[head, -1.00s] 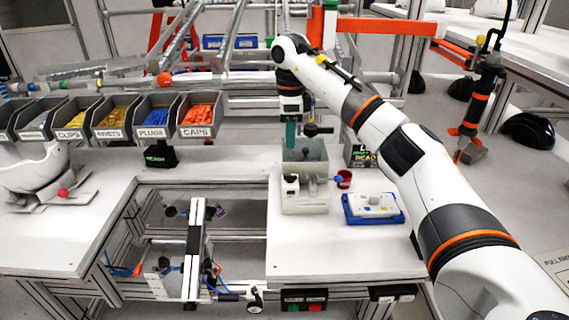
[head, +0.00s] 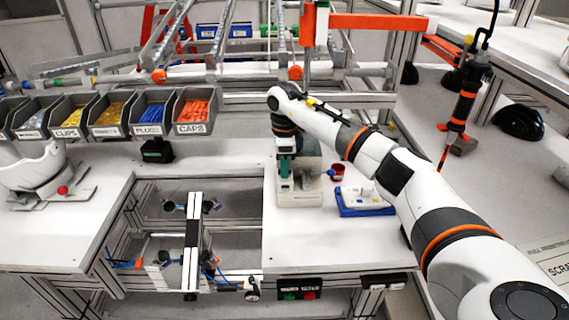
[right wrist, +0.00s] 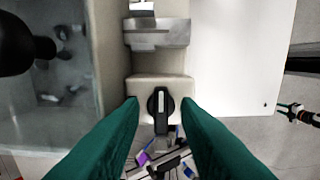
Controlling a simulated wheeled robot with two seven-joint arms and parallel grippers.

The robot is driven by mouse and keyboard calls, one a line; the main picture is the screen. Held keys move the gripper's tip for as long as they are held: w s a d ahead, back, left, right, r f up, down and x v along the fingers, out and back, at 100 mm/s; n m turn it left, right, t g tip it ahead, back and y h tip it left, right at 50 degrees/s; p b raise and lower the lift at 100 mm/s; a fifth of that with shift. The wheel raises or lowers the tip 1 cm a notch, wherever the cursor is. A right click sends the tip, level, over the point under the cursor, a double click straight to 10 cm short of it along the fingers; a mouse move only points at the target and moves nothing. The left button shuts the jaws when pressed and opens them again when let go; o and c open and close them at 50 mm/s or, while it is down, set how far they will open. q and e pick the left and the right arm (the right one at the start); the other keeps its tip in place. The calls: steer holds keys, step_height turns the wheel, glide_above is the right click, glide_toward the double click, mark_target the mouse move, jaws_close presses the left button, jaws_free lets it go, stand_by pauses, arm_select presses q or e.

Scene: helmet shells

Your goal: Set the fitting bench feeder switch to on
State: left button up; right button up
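The feeder (head: 300,198) is a pale beige box with a clear bin on the white bench, right of centre in the head view. Its switch (right wrist: 160,103) is a black rotary knob with a white pointer line, which lies upright in the right wrist view. No on or off marks are readable. My right gripper (right wrist: 160,108) has teal fingers, open, one on each side of the knob, with small gaps seen. In the head view the right gripper (head: 285,168) is over the feeder's front left and hides the knob. My left gripper is not in view.
A blue tray with a white part (head: 363,199) and a red cup (head: 338,172) stand right of the feeder. Labelled bins (head: 148,115) line the back left. A fixture with a white and black bar (head: 192,240) occupies the bench cut-out. The bench front right is clear.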

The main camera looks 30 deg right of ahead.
jaws_close()
steer(key=shift+n, duration=0.4)
steer(key=n+b, duration=0.1)
steer(key=n, duration=0.1)
steer(key=shift+n, duration=0.3)
steer(key=n+b, duration=0.1)
steer(key=n, duration=0.2)
steer(key=shift+n, duration=0.3)
steer(key=n+b, duration=0.1)
steer(key=n, duration=0.4)
steer(key=shift+n, duration=0.3)
steer(key=n, duration=0.5)
steer(key=shift+r, duration=0.1)
steer(key=shift+n, duration=0.3)
steer(key=shift+o, duration=0.7)
jaws_free()
